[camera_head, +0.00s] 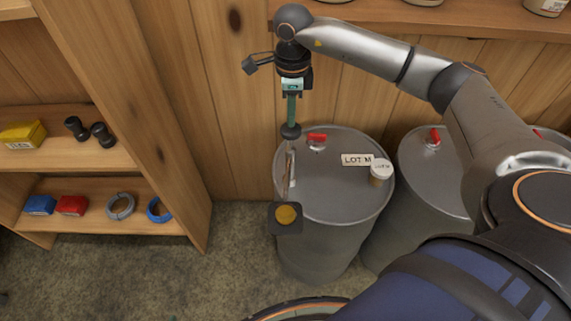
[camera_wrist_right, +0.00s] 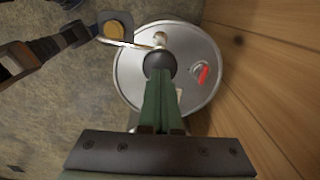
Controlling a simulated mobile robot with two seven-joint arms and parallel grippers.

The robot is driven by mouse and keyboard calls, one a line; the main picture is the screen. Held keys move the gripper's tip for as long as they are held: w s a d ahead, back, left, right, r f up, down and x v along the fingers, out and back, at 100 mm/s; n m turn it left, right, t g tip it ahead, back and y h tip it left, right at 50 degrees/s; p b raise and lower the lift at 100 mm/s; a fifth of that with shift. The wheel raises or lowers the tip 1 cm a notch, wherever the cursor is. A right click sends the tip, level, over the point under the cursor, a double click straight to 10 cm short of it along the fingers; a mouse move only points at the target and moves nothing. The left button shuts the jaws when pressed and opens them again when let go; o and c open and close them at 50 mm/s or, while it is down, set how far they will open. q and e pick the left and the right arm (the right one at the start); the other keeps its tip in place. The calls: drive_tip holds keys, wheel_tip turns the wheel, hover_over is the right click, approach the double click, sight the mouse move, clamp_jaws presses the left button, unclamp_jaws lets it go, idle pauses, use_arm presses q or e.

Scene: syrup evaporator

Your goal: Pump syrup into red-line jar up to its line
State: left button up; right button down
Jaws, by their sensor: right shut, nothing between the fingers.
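My right gripper (camera_head: 291,120) points straight down, its green fingers shut and empty. The fingertips are right over the dark round pump knob (camera_head: 291,132), touching or nearly touching it; in the wrist view the knob (camera_wrist_right: 160,60) shows just past the fingertips. The pump stands at the left of the grey drum lid (camera_head: 335,200). Its thin spout (camera_wrist_right: 128,43) reaches toward a dark square piece (camera_wrist_right: 101,36) with a round amber patch (camera_head: 286,214). I cannot tell whether this is the jar's filled mouth; no red line shows. My left gripper (camera_wrist_right: 80,35) seems partly in the wrist view, its fingers unclear.
The drum lid carries a red tap (camera_head: 317,137), a "LOT M" label (camera_head: 356,160) and a small white-topped container (camera_head: 381,169). A second drum (camera_head: 425,170) stands close at right. Wooden shelves (camera_head: 100,186) hold small items at left. Floor (camera_head: 235,250) is open between.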

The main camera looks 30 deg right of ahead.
drive_tip(key=shift+f, duration=0.3)
drive_tip(key=shift+f+b, duration=1.05)
drive_tip(key=shift+f, duration=0.15)
drive_tip(key=shift+r, duration=0.1)
drive_tip(key=shift+r+p, duration=1.05)
drive_tip(key=shift+r, duration=0.5)
